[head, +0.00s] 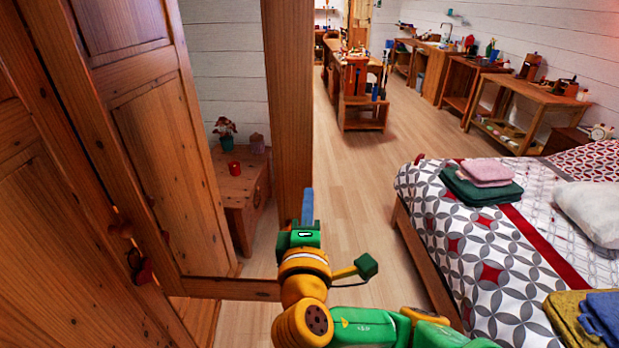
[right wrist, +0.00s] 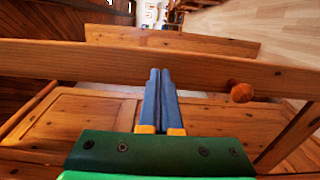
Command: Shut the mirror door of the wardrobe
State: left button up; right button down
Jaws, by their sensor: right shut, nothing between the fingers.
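The wardrobe (head: 35,210) fills the left side of the head view, with brown wooden panels. The mirror door stands open, its wooden stile (head: 289,90) upright in the middle and its bottom rail (head: 225,288) low down. Inside its frame show a wood panel, white wall and a low cabinet; I cannot tell how much is reflection. My right gripper (head: 307,206) is shut and empty, its blue fingertips at the stile. In the right wrist view the fingers (right wrist: 160,75) overlap the stile (right wrist: 60,58), with a round knob (right wrist: 241,92) to their right; contact is unclear. My left gripper is not in view.
A bed (head: 480,250) with folded towels (head: 482,187) stands at the right, close to my right arm. Bare floor (head: 355,195) lies between door and bed. A workbench (head: 362,112) and tables (head: 535,97) stand farther back.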

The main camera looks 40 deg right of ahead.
aim_at(311, 167)
jog(key=p+x, duration=0.2)
jog(key=x, duration=0.5)
jog(key=shift+w+d+r, duration=0.15)
jog(key=shift+d, duration=0.1)
jog(key=shift+w+d, duration=0.15)
jog(key=shift+w, duration=0.2)
